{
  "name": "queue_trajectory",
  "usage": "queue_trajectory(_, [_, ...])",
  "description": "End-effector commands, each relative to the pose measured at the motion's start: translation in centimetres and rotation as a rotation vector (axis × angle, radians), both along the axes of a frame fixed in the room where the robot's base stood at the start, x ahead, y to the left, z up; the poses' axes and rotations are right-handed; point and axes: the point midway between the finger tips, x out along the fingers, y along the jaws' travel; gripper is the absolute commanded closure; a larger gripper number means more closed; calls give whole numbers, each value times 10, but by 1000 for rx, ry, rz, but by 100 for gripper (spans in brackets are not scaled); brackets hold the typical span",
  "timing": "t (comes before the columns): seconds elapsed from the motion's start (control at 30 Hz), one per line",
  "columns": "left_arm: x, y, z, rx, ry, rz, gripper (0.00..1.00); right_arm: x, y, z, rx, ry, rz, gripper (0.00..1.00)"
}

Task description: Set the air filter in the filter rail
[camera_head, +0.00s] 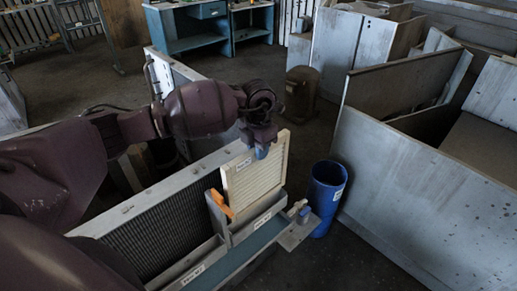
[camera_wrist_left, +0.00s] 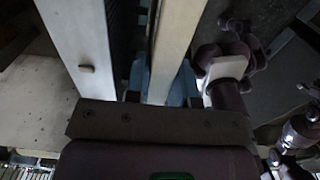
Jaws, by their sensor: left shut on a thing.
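The air filter (camera_head: 256,176) is a cream pleated panel with a pale frame and a small label, held upright. My left gripper (camera_head: 262,151) is shut on its top edge. In the left wrist view the filter shows as a pale strip (camera_wrist_left: 178,40) between the fingers of my left gripper (camera_wrist_left: 162,90). The filter rail (camera_head: 257,224) is a grey labelled channel beside the dark finned grille. The filter's lower edge is hidden behind the rail's front wall, so I cannot tell whether it is fully seated. My right gripper is not in view.
An orange handle-like part (camera_head: 220,204) stands at the filter's left. A blue bin (camera_head: 326,198) is on the floor to the right. The housing's pale frame (camera_head: 160,200) runs alongside. Grey metal panels (camera_head: 420,185) fill the right side.

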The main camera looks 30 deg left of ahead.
Motion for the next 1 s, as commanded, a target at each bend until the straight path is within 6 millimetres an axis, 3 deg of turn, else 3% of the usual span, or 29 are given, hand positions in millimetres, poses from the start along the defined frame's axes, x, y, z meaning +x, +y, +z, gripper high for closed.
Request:
queue_trajectory(0.5, [-1,0,-35,-1,3,-3,100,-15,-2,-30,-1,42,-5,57])
queue_trajectory(1.0, [0,0,-37,0,0,-3,100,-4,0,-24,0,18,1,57])
